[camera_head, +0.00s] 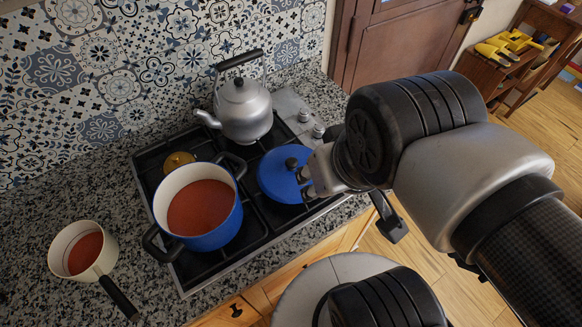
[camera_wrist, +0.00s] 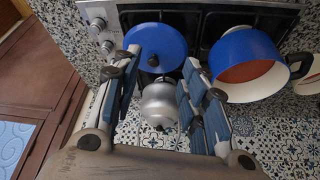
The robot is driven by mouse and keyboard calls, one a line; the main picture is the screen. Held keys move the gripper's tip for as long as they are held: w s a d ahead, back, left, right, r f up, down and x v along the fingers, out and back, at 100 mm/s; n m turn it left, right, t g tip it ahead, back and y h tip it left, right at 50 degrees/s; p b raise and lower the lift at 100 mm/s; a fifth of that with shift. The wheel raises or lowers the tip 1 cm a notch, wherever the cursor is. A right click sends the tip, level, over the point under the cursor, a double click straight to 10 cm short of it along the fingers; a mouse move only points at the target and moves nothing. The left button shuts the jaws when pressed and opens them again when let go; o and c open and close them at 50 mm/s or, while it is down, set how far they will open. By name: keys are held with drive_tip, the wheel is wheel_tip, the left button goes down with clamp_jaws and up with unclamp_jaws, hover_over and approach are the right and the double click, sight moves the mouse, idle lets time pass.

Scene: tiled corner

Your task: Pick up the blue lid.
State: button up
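In the wrist view my gripper (camera_wrist: 160,60) is open, with the fingers apart and nothing held. I cannot tell whether a finger touches the lid.
A blue pot (camera_head: 215,237) of red soup stands left of the lid on the stove (camera_head: 265,228). A silver kettle (camera_head: 243,112) stands behind the lid. A white saucepan (camera_head: 67,234) with soup sits on the granite counter (camera_head: 40,190). A tiled wall (camera_head: 120,70) is behind.

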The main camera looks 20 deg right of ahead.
drive_tip(key=shift+o, duration=1.1)
drive_tip(key=shift+w+r+p, duration=0.25)
drive_tip(key=shift+r+p, duration=0.05)
drive_tip(key=shift+p, duration=0.05)
drive_tip(key=m+g+p, duration=0.1)
drive_tip(key=g+p, duration=0.4)
drive_tip(key=p, duration=0.6)
hover_over(292, 161)
drive_tip(key=f, duration=0.1)
wheel_tip(292, 161, down, 18)
drive_tip(key=b, duration=0.4)
drive_tip(key=shift+r, duration=0.25)
drive_tip(key=shift+c, duration=0.3)
clamp_jaws()
